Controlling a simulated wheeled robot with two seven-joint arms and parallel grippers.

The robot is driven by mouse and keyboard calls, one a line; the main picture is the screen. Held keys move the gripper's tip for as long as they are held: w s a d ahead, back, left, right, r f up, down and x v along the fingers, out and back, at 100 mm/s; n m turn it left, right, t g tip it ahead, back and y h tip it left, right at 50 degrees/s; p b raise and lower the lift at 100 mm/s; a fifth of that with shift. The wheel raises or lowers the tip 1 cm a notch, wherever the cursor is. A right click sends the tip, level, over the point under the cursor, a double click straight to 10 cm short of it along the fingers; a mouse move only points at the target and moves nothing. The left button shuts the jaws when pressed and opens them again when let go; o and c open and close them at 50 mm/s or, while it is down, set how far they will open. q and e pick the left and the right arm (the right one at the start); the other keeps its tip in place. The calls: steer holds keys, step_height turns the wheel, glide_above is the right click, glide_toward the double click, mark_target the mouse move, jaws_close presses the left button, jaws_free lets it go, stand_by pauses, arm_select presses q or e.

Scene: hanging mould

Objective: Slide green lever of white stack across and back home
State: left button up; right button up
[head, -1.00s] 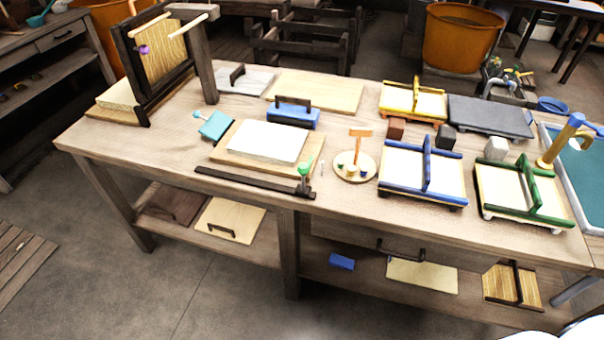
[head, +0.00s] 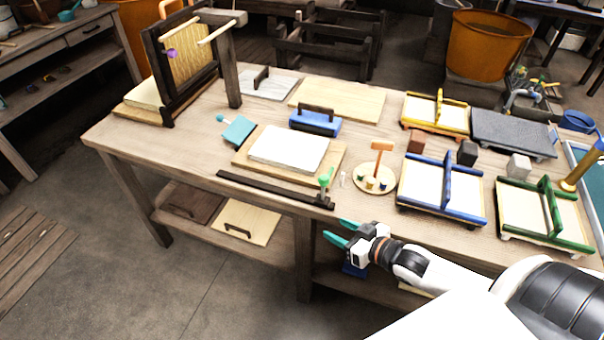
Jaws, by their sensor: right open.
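The white stack (head: 288,149) lies on a tan board on the workbench, left of centre. A dark rail (head: 262,186) runs along the bench's front edge before it. The green lever (head: 324,179) stands upright at the rail's right end. My right gripper (head: 338,232) is open and empty, with teal fingertips pointing left. In the picture it is just below the lever and the bench's front edge, apart from the lever. My left gripper is not in view.
Right of the lever stand a small round stand (head: 375,182), a blue-framed mould (head: 420,184) and a green-framed mould (head: 520,214). A dark upright frame (head: 165,60) stands at the left.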

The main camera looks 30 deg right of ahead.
mark_target(327, 179)
steer(key=d+r+y, duration=0.1)
steer(key=d+r, duration=0.1)
steer(key=w+d+r+n+t+y, duration=0.1)
steer(key=d+r+y, duration=0.1)
steer(key=r, duration=0.1)
steer(key=w+d+r+t+y, duration=0.1)
steer(key=d+r, duration=0.1)
steer(key=shift+r+y, duration=0.15)
steer(key=shift+y, duration=0.25)
steer(key=shift+w+a+n, duration=0.1)
steer(key=shift+w+n, duration=0.05)
steer(key=shift+n, duration=0.15)
steer(key=x, duration=1.1)
steer(key=shift+w+a+r, duration=0.15)
steer(key=shift+w+r, duration=0.05)
steer(key=shift+w, duration=0.1)
jaws_close()
